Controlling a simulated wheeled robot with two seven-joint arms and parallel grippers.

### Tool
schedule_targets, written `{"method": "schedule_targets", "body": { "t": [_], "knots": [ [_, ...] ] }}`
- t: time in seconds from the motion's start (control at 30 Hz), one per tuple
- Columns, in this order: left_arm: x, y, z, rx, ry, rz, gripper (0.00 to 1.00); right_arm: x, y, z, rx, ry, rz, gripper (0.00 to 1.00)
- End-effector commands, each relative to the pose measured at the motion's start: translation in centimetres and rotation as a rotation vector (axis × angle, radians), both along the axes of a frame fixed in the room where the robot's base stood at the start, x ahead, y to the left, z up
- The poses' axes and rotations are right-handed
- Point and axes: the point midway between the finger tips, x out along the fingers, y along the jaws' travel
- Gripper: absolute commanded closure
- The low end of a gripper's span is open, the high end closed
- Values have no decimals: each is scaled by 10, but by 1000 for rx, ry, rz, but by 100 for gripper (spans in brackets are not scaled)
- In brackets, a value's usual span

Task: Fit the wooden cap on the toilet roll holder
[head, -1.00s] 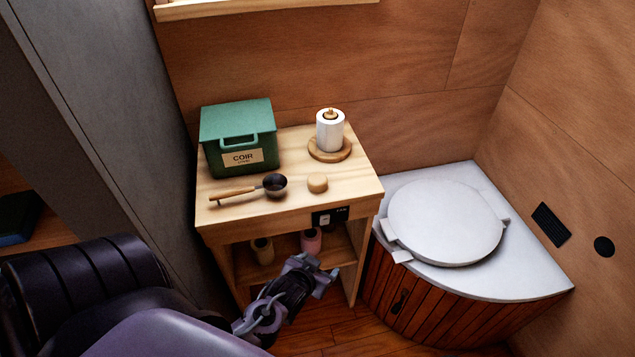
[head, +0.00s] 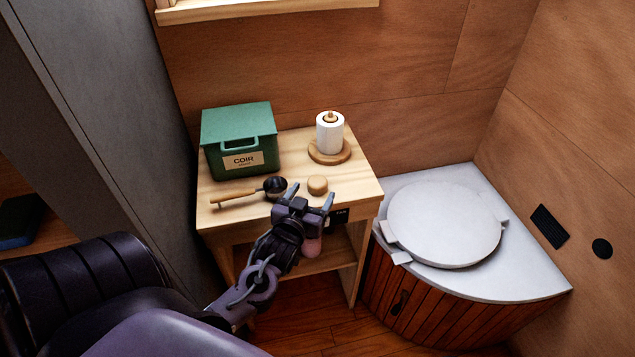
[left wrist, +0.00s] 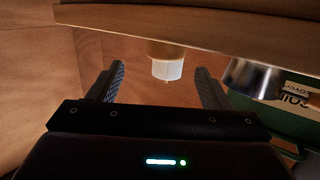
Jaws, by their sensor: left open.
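The round tan wooden cap (head: 317,184) lies on the small wooden table near its front edge. The toilet roll holder's round wooden base (head: 343,157) stands behind it, with a white roll (head: 329,138) on it and a post tip (head: 330,117) showing on top. My left gripper (head: 311,197) is open and empty at the table's front edge, its fingers pointing toward the cap. In the upside-down left wrist view, a tan shape, seemingly the cap (left wrist: 165,49), and the white roll (left wrist: 167,70) show between the open fingers (left wrist: 160,80). My right gripper is out of view.
A dark scoop (head: 275,186) with a wooden handle lies left of the cap, close to my left finger. A green COIR box (head: 238,140) stands at the table's back left. A white-lidded toilet (head: 445,222) is at right. A pink item sits on the lower shelf.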

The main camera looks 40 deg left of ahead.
Motion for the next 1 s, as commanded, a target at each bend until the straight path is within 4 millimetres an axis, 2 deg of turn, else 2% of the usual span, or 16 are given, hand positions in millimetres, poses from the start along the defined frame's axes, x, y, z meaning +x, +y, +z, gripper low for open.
{"method": "schedule_targets", "body": {
  "t": [0.1,0.33,0.6,0.93,1.0],
  "knots": [
    [18,6,-1,0,-1,1,28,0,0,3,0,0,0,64],
    [33,12,-4,1,1,0,28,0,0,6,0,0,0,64],
    [67,29,-10,0,2,1,28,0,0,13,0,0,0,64],
    [74,31,-13,-1,3,0,28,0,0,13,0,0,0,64],
    [74,31,-13,-1,3,0,38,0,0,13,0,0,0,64]
  ]
}}
